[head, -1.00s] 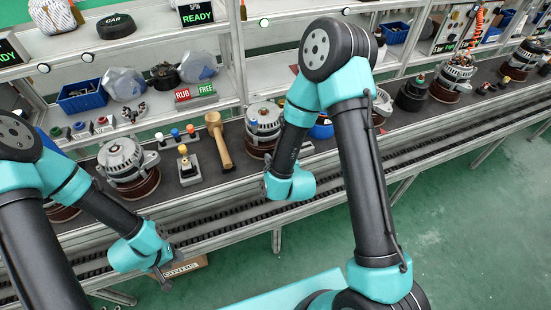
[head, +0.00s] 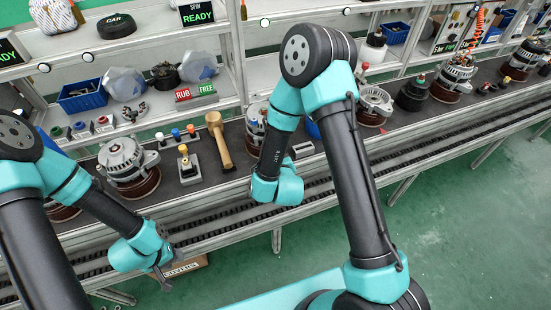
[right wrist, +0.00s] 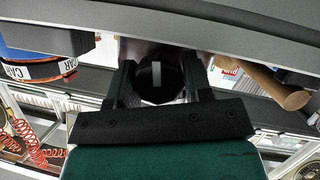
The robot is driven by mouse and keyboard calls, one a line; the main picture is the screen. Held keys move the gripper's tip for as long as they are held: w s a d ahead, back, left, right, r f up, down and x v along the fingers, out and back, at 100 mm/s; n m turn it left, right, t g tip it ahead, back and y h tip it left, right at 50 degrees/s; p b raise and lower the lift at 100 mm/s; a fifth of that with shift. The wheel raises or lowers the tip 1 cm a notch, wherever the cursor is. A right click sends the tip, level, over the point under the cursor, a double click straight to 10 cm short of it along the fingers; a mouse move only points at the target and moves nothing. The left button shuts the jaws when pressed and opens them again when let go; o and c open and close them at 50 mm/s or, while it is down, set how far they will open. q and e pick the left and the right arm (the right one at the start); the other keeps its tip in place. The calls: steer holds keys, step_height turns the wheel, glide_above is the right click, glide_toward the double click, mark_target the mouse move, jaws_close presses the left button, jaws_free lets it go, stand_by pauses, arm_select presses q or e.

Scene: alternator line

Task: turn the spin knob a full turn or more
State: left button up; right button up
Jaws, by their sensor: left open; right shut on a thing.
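The spin knob (right wrist: 148,80) is a dark round disc with a pale upright bar on its face, in the middle of the right wrist view. My right gripper (right wrist: 158,82) has one finger on each side of it and is shut on it. In the head view the right gripper and the knob are hidden by my right arm. My left gripper (head: 162,278) hangs open and empty in front of the line's front edge, low in the head view.
Alternators (head: 123,160) stand along the dark conveyor. A blue bin (head: 82,96) sits on the lower shelf.

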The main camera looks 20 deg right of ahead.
steer(key=o, duration=0.9)
